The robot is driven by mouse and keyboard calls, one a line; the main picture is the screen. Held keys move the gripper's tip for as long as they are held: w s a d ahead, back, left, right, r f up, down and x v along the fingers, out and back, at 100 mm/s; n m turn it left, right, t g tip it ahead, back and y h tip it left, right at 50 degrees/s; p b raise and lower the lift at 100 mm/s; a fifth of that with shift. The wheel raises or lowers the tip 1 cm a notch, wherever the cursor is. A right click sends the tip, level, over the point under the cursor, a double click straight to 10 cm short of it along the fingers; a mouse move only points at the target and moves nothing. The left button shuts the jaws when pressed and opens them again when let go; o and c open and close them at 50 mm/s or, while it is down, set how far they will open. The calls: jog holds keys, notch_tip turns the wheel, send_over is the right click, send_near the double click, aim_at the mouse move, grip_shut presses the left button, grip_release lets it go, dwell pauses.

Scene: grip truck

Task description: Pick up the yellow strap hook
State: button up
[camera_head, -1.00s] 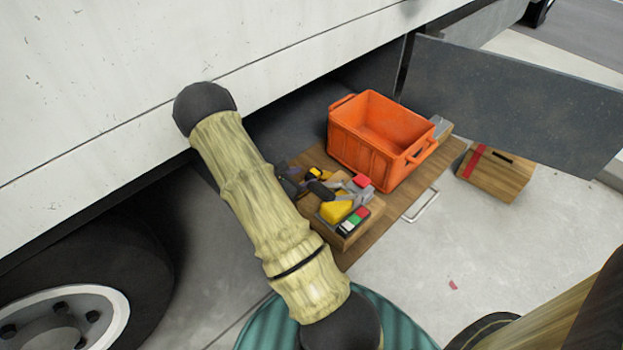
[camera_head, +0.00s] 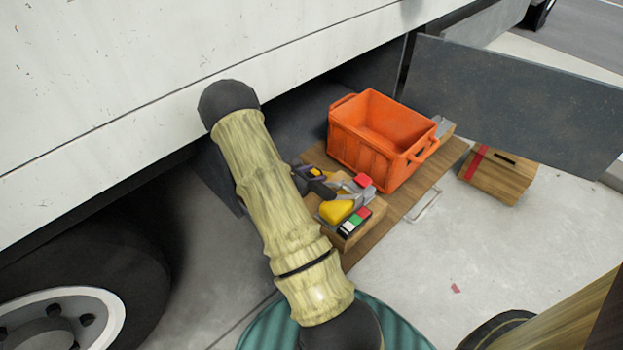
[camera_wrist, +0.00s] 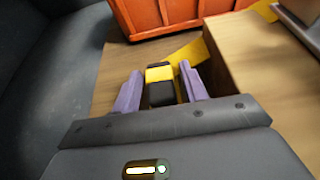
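The yellow strap hook (camera_wrist: 159,74) shows in the wrist view as a small yellow and black piece on the wooden board. In the head view only a small yellow bit of it (camera_head: 316,172) shows beside my gripper. My gripper (camera_wrist: 161,82) has purple fingers, one on each side of the hook's black part. The fingers look apart, with narrow gaps to the hook. A yellow strip (camera_wrist: 192,51) lies just beyond, running toward the wooden box. In the head view my arm hides much of my gripper (camera_head: 306,173).
An orange crate (camera_head: 375,150) stands right behind the hook. A wooden box (camera_head: 350,240) with a yellow item (camera_head: 336,211) and coloured blocks is close on the right. The truck's side (camera_head: 150,75) overhangs the left. Another wooden box (camera_head: 497,178) stands on the floor at right.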

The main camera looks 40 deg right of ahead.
aim_at(312, 174)
jog(key=c, duration=0.8)
jog(key=shift+r+p, duration=2.05)
jog(key=shift+r, duration=2.95)
